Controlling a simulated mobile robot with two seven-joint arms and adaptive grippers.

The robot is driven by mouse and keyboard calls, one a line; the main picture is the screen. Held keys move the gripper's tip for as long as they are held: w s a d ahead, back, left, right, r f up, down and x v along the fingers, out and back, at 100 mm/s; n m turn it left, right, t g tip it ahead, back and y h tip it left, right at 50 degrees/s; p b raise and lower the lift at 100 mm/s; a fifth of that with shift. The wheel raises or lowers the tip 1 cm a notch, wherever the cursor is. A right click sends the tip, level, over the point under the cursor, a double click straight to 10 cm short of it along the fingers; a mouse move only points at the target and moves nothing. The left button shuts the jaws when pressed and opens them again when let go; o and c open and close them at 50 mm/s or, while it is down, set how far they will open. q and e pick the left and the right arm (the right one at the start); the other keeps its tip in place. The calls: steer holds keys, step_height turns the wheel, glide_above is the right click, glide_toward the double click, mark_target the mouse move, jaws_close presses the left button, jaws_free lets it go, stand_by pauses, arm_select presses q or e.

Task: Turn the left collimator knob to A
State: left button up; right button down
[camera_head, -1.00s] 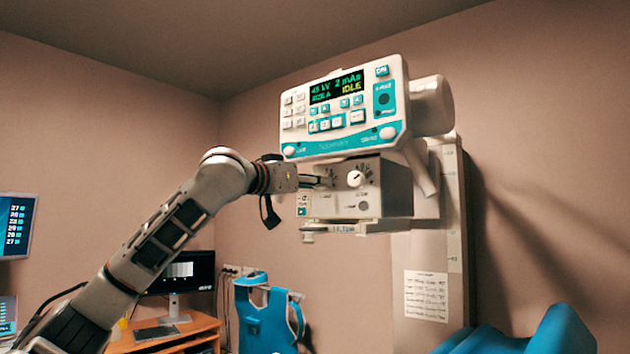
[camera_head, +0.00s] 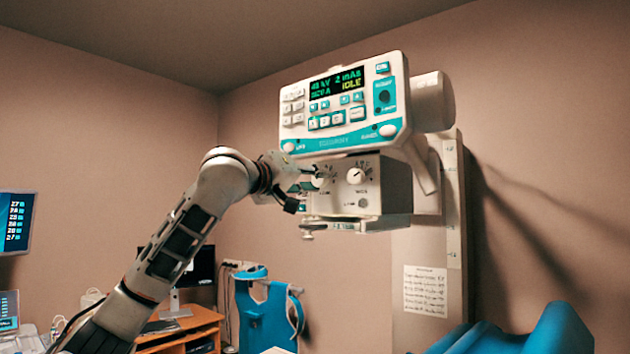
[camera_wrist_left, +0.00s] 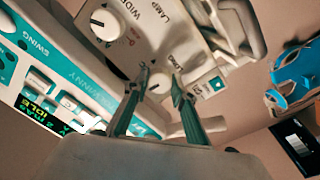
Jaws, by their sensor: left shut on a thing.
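The collimator box (camera_head: 340,205) hangs under the console and carries two round white knobs on its face. The left collimator knob (camera_head: 322,182) is partly covered by my left gripper (camera_head: 314,178), which reaches it from the left. In the left wrist view this knob (camera_wrist_left: 158,88) sits between the two green-grey fingers, and the gripper is shut on it. My right gripper is not in view.
The console (camera_head: 345,105), with its display reading IDLE, sits just above my left gripper. A rail (camera_head: 345,225) runs under the collimator box. A desk (camera_head: 185,330) with a monitor and a blue apron (camera_head: 265,315) stand lower, well clear of the gripper.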

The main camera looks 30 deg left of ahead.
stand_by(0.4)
arm_select(q)
steer(key=o, duration=1.1)
steer(key=s, duration=0.8)
steer(key=s+a, duration=0.1)
steer(key=s, duration=0.3)
steer(key=shift+f, duration=0.35)
